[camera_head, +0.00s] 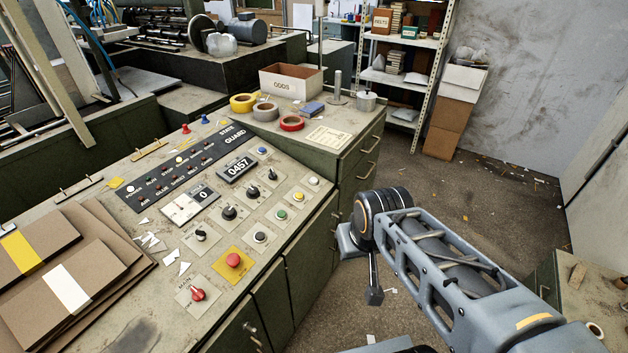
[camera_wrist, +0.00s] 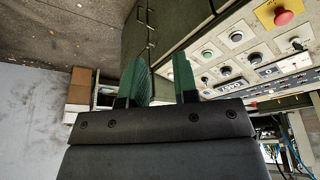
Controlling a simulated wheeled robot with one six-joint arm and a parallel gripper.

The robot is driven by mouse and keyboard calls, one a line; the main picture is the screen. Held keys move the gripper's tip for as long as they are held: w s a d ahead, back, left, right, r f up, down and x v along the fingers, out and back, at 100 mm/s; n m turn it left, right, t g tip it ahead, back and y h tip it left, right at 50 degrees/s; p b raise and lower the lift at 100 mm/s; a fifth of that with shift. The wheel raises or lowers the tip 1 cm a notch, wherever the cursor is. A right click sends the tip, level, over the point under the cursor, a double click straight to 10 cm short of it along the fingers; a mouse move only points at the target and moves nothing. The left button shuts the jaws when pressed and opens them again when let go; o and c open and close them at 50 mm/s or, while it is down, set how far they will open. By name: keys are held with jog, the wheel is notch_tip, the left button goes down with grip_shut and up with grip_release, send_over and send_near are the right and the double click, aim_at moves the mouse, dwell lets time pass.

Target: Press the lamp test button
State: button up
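A sloped control panel (camera_head: 150,215) carries several buttons and knobs. In the head view they include a blue button (camera_head: 262,151), a white button (camera_head: 313,181), a yellow button (camera_head: 298,196), a green button (camera_head: 281,214) and a black button (camera_head: 260,237). Their labels are too small to read, so I cannot tell which is the lamp test button. A dark strip of small indicator lamps (camera_head: 185,168) lies above them. My gripper (camera_wrist: 161,82) shows two green fingers, apart with nothing between them. It is off the panel, to its right.
A red mushroom button (camera_head: 233,260) on a yellow plate and a red rotary switch (camera_head: 197,294) are at the panel's near end. Cardboard sheets (camera_head: 95,250) lie at left. Tape rolls and an ODDS box (camera_head: 291,82) stand behind.

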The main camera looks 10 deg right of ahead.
grip_shut()
dwell(1.1)
